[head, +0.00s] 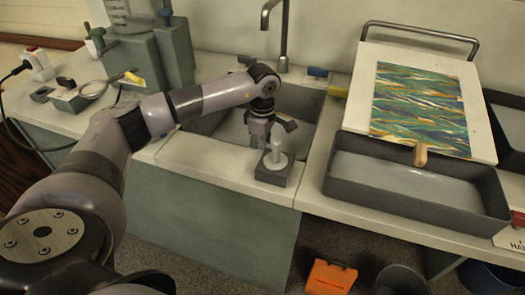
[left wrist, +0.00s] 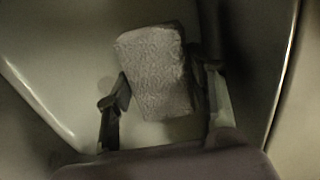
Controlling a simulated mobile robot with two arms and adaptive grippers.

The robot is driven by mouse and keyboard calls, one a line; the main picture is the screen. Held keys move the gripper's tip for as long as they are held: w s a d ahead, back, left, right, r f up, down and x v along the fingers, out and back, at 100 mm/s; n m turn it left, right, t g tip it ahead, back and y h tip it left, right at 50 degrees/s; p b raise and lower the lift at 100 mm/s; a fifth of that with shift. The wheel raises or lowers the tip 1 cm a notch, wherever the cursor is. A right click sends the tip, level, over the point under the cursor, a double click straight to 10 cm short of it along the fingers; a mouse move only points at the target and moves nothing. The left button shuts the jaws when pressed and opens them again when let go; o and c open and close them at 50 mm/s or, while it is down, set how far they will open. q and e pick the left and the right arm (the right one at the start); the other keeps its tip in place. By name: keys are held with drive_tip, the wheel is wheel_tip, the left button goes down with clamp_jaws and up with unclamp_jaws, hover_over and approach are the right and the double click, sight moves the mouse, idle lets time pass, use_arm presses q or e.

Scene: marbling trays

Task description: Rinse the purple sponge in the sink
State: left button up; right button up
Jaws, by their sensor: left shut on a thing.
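My left gripper (head: 262,138) is over the sink (head: 301,103), pointing down below the grey tap (head: 284,40). In the left wrist view the fingers of my left gripper (left wrist: 160,82) are shut on the sponge (left wrist: 153,68), one on each side. The sponge is a rough-textured block that looks pale greyish mauve in the dim light. The pale basin shows behind it. I cannot tell whether it touches the basin or is wet. In the head view I cannot make out the sponge at the gripper. My right gripper is not in view.
A white-necked item on a grey block (head: 273,172) stands at the sink's front edge, close to my left gripper. A blue block (head: 318,72) and a yellow block (head: 337,91) lie by the sink. A grey tray (head: 420,213) and a marbled sheet (head: 418,105) are at right.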

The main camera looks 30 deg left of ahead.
use_arm(q)
drive_tip(key=shift+r+p, duration=1.95)
drive_tip(key=shift+r, duration=1.3)
wheel_tip(320, 180, up, 4)
drive_tip(key=p, duration=0.2)
drive_tip(key=shift+r+p, duration=0.25)
drive_tip(key=shift+p, duration=0.15)
wheel_tip(320, 180, up, 5)
drive_tip(key=p, duration=0.3)
